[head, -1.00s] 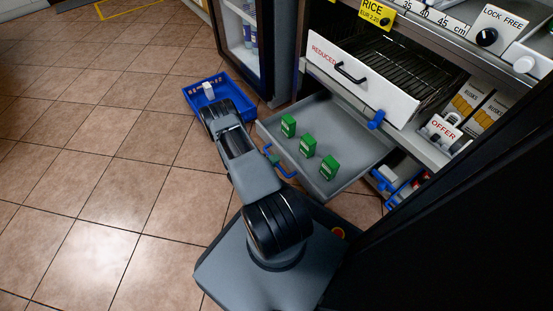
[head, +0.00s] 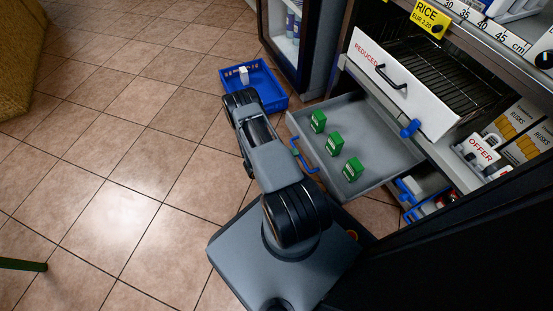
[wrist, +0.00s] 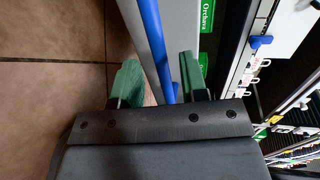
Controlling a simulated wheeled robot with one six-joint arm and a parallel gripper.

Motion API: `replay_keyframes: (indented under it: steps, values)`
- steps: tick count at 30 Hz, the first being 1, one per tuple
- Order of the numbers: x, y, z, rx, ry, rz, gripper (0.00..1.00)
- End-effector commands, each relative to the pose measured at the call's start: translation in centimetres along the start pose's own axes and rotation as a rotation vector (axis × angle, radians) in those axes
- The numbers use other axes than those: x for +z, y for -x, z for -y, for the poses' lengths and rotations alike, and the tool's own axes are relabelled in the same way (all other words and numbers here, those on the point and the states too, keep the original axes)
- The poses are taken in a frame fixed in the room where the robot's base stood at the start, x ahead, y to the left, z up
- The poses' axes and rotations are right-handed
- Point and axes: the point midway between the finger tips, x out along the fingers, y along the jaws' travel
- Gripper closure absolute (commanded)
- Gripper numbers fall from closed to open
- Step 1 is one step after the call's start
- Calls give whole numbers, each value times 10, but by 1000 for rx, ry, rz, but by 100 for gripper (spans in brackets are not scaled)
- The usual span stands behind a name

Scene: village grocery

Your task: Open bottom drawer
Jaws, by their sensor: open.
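The grey bottom drawer (head: 388,150) stands pulled out under the upper drawer in the head view, with three green boxes (head: 334,143) upright in it. Its blue bar handle (head: 303,158) is on the front face. In the wrist view my gripper (wrist: 158,76) is open. The blue handle (wrist: 154,45) runs between its two green fingers, and I cannot tell whether either finger touches it. A green box (wrist: 207,50) shows beyond the drawer's front edge. In the head view my arm hides the gripper.
A blue crate (head: 277,100) with a white item (head: 244,75) stands on the floor beyond my arm. The white-fronted upper drawer (head: 415,88) juts out above the bottom drawer. A dark panel (head: 450,260) stands at right. Tiled floor at left is largely clear.

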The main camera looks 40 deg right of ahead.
Motion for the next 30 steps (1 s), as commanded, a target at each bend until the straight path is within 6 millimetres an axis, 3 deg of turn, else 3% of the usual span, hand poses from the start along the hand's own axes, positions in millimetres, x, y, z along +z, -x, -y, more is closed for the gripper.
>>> replay_keyframes:
  steps: [6,15,21,30]
  values:
    - [1,48,3,-1,1,7,60]
    - [1,92,1,0,-1,1,60]
    - [0,103,0,0,-1,0,60]
    - [0,105,0,0,-1,-1,60]
